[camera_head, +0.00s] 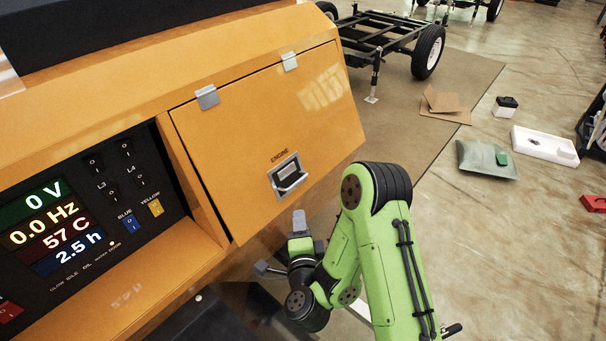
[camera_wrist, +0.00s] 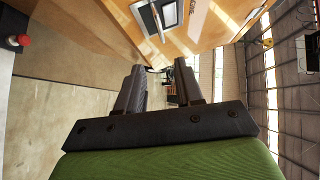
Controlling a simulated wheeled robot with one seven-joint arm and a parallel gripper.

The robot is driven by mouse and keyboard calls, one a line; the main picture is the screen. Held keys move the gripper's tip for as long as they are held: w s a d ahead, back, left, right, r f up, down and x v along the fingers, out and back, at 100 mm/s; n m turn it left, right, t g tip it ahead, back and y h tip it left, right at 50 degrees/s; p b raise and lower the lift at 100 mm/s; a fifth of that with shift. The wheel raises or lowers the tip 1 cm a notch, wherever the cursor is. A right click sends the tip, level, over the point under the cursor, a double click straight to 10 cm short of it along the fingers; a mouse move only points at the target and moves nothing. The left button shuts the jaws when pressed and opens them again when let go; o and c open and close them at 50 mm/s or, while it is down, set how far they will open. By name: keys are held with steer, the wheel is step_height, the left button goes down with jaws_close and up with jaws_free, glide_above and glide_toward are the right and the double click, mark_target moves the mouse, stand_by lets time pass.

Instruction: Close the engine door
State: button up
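The engine door (camera_head: 245,120) is an orange panel hinged along its top edge by two silver hinges. It tilts slightly outward, with a dark gap along its left edge, so it looks a little ajar. Its latch (camera_head: 288,176) is a recessed silver handle under the word ENGINE. The latch also shows at the top of the wrist view (camera_wrist: 158,15). My gripper (camera_head: 282,246) is below the latch, near the door's lower edge. In the wrist view its two fingers (camera_wrist: 160,72) are apart with nothing between them. Contact with the door cannot be told.
A control panel (camera_head: 85,205) with lit readings is left of the door, above an orange ledge (camera_head: 130,295). A wheeled trailer frame (camera_head: 385,35) stands behind. Cardboard (camera_head: 445,102), a green cushion-like item (camera_head: 485,160) and a white tray (camera_head: 545,146) lie on the floor at right.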

steer(key=p, duration=1)
glide_toward(298, 186)
steer(key=w+r, duration=0.2)
steer(key=w, duration=0.1)
steer(key=w+r, duration=0.1)
steer(key=w, duration=0.1)
steer(key=shift+w+a+r, duration=0.15)
steer(key=shift+r, duration=0.1)
jaws_close()
